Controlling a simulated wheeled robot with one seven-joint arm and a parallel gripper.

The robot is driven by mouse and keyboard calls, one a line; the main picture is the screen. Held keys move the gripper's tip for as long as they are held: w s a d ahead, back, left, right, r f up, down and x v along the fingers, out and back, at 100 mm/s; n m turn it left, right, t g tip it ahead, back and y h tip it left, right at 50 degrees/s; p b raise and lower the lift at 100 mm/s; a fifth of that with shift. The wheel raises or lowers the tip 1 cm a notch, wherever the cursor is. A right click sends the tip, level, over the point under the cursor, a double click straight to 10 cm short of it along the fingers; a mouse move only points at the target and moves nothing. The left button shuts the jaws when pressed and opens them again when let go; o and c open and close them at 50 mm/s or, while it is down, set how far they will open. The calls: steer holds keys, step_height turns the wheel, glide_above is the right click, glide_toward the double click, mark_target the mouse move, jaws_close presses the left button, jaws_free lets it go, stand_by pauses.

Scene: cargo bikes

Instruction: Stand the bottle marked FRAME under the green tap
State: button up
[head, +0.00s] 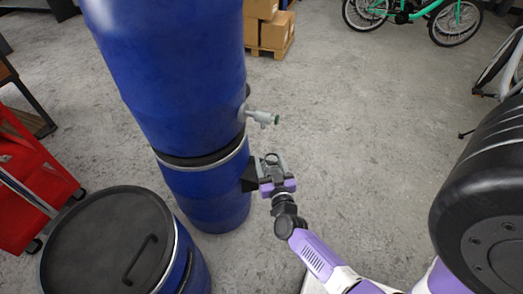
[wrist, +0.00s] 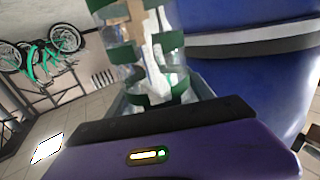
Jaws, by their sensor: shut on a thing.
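The bottle's lower part is hidden behind my gripper. I cannot read any marking on it. In the head view the bottle is too small to make out clearly.
A blue barrel (head: 170,60) stands on another blue barrel (head: 215,195). A lidded barrel (head: 110,245) is at lower left, beside a red cabinet (head: 30,180). A dark wedge (head: 250,174) is between gripper and barrel.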

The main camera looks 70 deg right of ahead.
steer(key=w+d+f+b, duration=0.3)
steer(key=w+d+b, duration=0.4)
steer(key=d, duration=0.2)
steer(key=shift+d+f, duration=0.3)
steer(key=shift+d, duration=0.05)
steer(key=shift+f, duration=0.15)
steer(key=o, duration=1.5)
